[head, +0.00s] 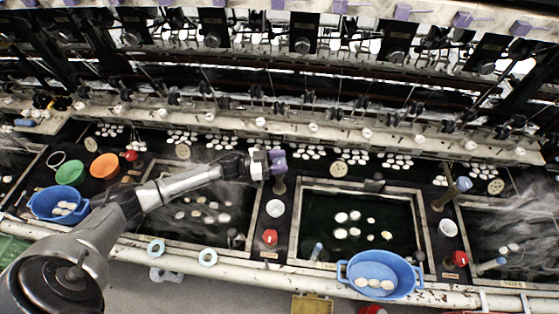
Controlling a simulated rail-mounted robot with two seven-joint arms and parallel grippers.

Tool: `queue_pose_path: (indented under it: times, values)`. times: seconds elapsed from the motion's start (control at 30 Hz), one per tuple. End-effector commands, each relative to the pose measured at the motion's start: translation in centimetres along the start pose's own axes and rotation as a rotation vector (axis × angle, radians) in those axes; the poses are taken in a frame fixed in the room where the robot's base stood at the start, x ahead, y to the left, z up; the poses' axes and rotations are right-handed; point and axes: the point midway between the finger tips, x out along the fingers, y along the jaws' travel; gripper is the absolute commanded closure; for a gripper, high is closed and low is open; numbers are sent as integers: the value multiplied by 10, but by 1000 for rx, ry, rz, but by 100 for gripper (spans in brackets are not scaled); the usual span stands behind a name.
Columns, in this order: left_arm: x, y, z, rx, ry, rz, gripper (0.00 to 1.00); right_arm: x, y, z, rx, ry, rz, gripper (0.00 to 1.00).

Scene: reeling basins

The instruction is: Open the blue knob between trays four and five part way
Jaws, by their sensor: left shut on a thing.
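My left arm reaches in from the left, and its gripper (270,163) is at the top of a short post between two dark water trays. It is shut on a blue-purple knob (278,157), which is partly hidden by the fingers. The knob's post (279,186) stands below it. The tray on the right of the post (297,222) holds several pale cocoons, and the tray on the left is partly covered by my arm. Tray numbers are too small to read. My right gripper is not in view.
A similar blue knob (463,183) stands further right. A red knob (269,237) and a white cup (275,208) sit on the divider below. A blue basin (380,272) hangs at the front rail; another blue bowl (58,202) is at left. Reeling machinery runs along the back.

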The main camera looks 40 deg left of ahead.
Motion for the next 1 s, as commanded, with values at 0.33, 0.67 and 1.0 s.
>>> queue_pose_path:
  times: [0.33,0.67,1.0]
  values:
    - [0,0,-1,-2,-1,-21,76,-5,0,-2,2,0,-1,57]
    - [0,2,-4,-7,1,-221,76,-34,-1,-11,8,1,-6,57]
    - [0,2,-2,-9,2,-485,76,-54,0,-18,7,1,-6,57]
